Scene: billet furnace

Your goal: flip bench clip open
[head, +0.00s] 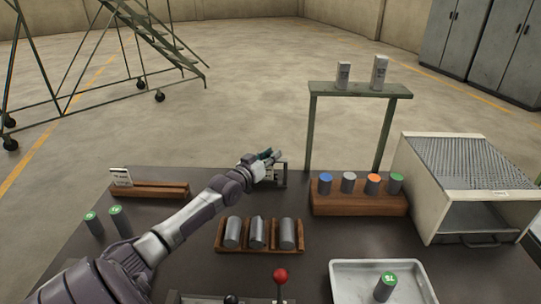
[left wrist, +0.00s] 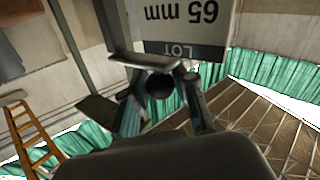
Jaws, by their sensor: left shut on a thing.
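The bench clip (head: 282,178) is a small grey metal frame at the back middle of the dark bench, partly hidden behind my left gripper. My left gripper (head: 272,156) reaches it from the left and is shut on part of it. In the left wrist view my left gripper's fingers (left wrist: 163,100) close around a dark round end, seemingly the clip's lever. A pale card (left wrist: 185,30) reading "65 mm" and "LOT" upside down shows just beyond the fingertips. The exact contact and the clip's angle are hard to tell. My right gripper is in neither view.
A wooden rack (head: 260,248) with several grey billets stands in front of the clip. A wooden block (head: 358,204) with colour-topped cylinders and a furnace (head: 468,190) are to the right. A green stand (head: 360,90) rises behind. A white tray (head: 345,290) lies front right.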

